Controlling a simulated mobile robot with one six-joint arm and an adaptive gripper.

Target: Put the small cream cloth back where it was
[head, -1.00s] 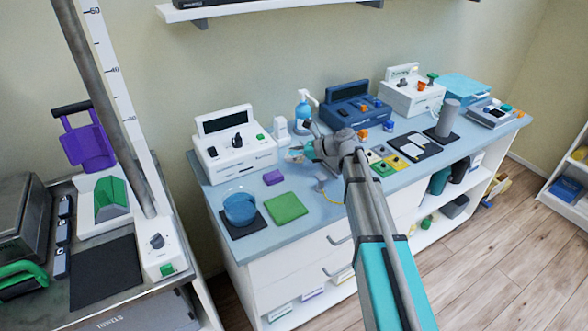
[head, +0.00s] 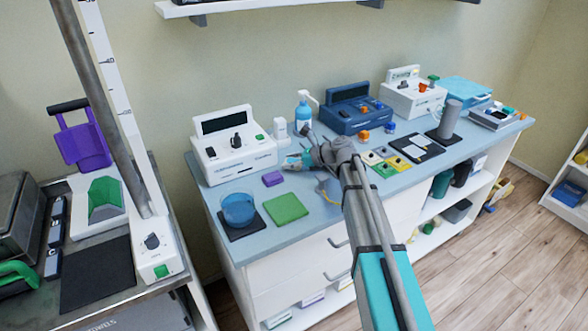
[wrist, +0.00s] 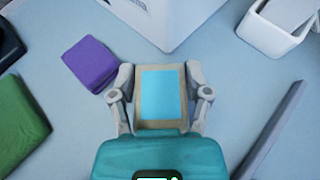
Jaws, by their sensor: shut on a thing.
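My gripper (wrist: 160,95) is shut on a small flat cream piece (wrist: 160,125), which fits the cream cloth. A light-blue rectangle (wrist: 164,95) covers most of its upper face. In the head view my gripper (head: 298,160) is over the blue-grey counter, just right of the white device with a dark screen. The held piece is small there and partly hidden by the gripper. I cannot tell whether it touches the counter.
A purple block (wrist: 90,64) and a green cloth (head: 286,208) lie left of my gripper. A blue bowl (head: 238,210) stands on a dark mat. The white device (head: 235,150) is close behind. A white container (wrist: 275,30) and a pump bottle (head: 303,115) stand farther back.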

